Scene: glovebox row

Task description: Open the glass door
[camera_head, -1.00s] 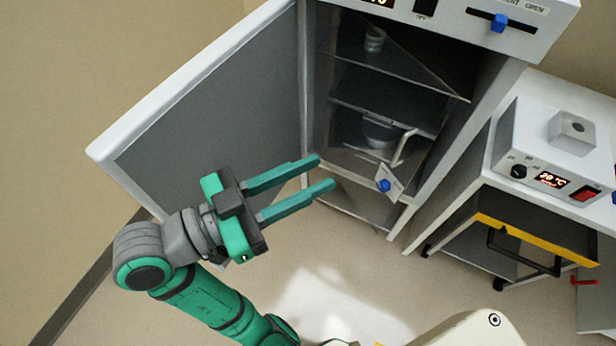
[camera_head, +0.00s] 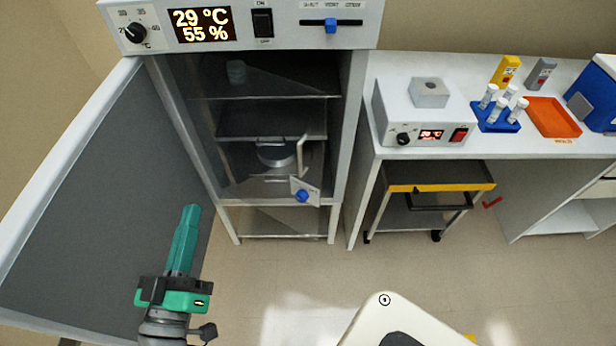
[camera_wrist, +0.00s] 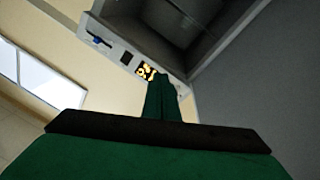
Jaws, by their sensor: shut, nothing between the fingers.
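The glass door (camera_head: 262,135) is a clear pane at the front of the tall cabinet, with shelves showing through it. An upright pale handle (camera_head: 300,155) is on its right side, above a small tilted plate with a blue knob (camera_head: 302,196). I cannot tell whether the pane is fully shut. My gripper (camera_head: 190,209) is shut and empty, its green fingers pointing up in the picture. It is apart from the glass door, left of and below the handle, in front of the open outer door. In the wrist view its closed fingers (camera_wrist: 160,90) overlap the cabinet's lit panel.
The grey-lined outer door (camera_head: 105,190) of the cabinet stands wide open at the left. A cart (camera_head: 440,190) with a yellow edge stands under the white bench (camera_head: 560,148) at the right. Floor (camera_head: 270,270) in front of the cabinet is clear.

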